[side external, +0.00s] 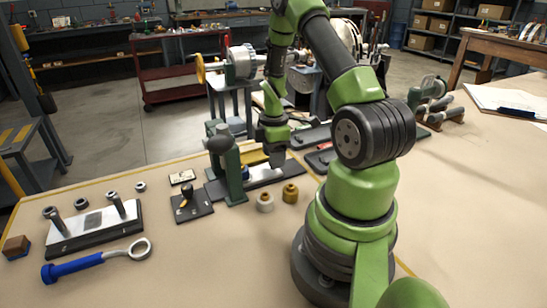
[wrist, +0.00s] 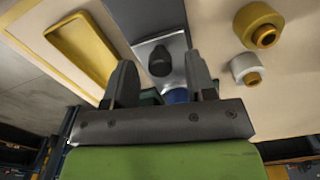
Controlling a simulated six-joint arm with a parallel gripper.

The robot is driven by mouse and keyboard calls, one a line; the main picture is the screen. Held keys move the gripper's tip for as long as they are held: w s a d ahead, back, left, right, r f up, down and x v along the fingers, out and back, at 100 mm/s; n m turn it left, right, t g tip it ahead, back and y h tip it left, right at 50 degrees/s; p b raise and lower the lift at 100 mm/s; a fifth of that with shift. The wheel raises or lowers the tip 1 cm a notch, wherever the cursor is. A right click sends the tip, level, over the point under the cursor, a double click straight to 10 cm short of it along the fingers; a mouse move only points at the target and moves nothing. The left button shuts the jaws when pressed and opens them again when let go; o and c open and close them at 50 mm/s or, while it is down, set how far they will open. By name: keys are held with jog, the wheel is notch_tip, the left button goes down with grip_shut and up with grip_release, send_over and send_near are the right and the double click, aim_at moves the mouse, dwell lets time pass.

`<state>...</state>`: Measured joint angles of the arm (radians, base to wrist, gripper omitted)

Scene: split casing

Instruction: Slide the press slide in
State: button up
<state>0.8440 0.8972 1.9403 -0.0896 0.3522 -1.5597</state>
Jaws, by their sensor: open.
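The press (side external: 233,178) is a dark green upright frame with a dark round knob on top, on a dark base. A light metal plate (side external: 262,174) extends right from its foot. I take this plate as the press slide; it also shows in the wrist view (wrist: 176,43), with a dark round knob (wrist: 160,61) on it. My gripper (side external: 277,160) is over the plate, right of the frame. In the wrist view my gripper (wrist: 160,75) has its fingers apart, one on each side of the knob. Contact cannot be told. A blue part (wrist: 176,96) shows behind the knob.
A brass cylinder (side external: 290,193) and a silver cylinder (side external: 264,203) stand close in front of the press. A small black plate with a knob (side external: 191,206) lies left.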

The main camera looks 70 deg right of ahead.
aim_at(260, 172)
jog(key=shift+f, duration=0.65)
grip_shut()
jog(key=shift+w+a, duration=1.35)
jog(key=shift+w, duration=0.05)
grip_release()
jog(key=shift+r, duration=0.15)
notch_tip(260, 172, up, 10)
